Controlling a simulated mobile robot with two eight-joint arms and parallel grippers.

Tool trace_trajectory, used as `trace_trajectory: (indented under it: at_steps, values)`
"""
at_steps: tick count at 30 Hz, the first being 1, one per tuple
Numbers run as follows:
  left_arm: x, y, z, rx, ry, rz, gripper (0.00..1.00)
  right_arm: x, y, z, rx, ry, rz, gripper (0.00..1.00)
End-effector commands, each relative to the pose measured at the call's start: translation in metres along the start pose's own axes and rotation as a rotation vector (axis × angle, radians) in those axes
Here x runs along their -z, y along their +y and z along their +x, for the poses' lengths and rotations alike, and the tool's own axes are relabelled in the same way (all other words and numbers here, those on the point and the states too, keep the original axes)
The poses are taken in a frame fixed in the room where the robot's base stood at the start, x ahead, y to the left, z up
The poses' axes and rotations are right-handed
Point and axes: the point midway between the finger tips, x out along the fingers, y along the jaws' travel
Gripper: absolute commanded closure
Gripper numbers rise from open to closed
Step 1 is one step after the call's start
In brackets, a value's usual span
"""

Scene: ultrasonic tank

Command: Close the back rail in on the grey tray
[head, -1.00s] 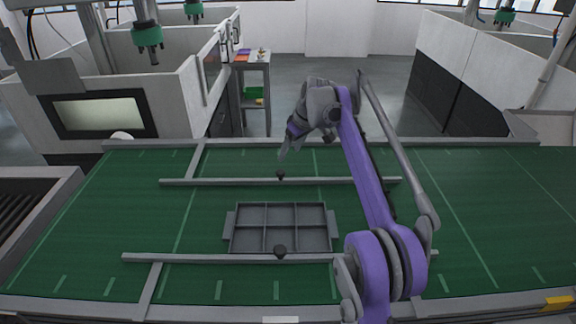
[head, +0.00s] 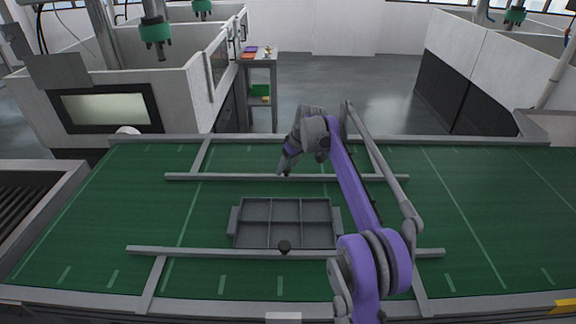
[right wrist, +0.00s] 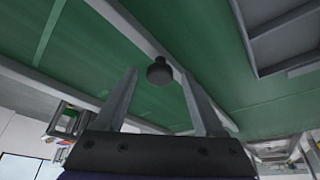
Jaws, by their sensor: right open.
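The grey tray (head: 271,223), with several compartments and a tab at each side, lies on the green belt. The back rail (head: 220,178) runs behind it, with a strip of green between them. My right gripper (head: 284,171) is low at the middle of the back rail. In the right wrist view its open fingers (right wrist: 160,74) stand either side of the rail's dark round knob (right wrist: 159,71), with gaps on both sides. The tray's corner (right wrist: 262,52) shows at upper right there. My left gripper is not in view.
The front rail (head: 200,252) runs along the tray's near edge, with its own dark knob (head: 284,246). Fixed cross bars (head: 152,285) lie under the rail ends. The green belt (head: 480,220) is clear at right.

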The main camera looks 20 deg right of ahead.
Motion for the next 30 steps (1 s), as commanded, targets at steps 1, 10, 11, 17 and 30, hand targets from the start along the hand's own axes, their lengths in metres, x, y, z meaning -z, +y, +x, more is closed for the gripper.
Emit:
trace_trajectory:
  at_steps: [1,10,11,17,30]
  values:
    - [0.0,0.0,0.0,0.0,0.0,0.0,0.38,0.0,0.0,-0.0002,0.0,0.0,0.0,0.33]
    - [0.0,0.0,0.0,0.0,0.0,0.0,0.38,-0.0001,0.0,-0.0004,0.0,0.0,0.0,0.87]
    - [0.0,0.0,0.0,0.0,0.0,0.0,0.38,-0.0001,0.0,-0.0005,0.0,0.0,0.0,0.92]
    - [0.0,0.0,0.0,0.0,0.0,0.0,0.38,-0.0001,0.0,-0.0005,0.0,0.0,0.0,1.0]
    - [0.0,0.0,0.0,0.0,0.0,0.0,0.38,-0.0001,0.0,-0.0006,0.0,0.0,0.0,1.0]
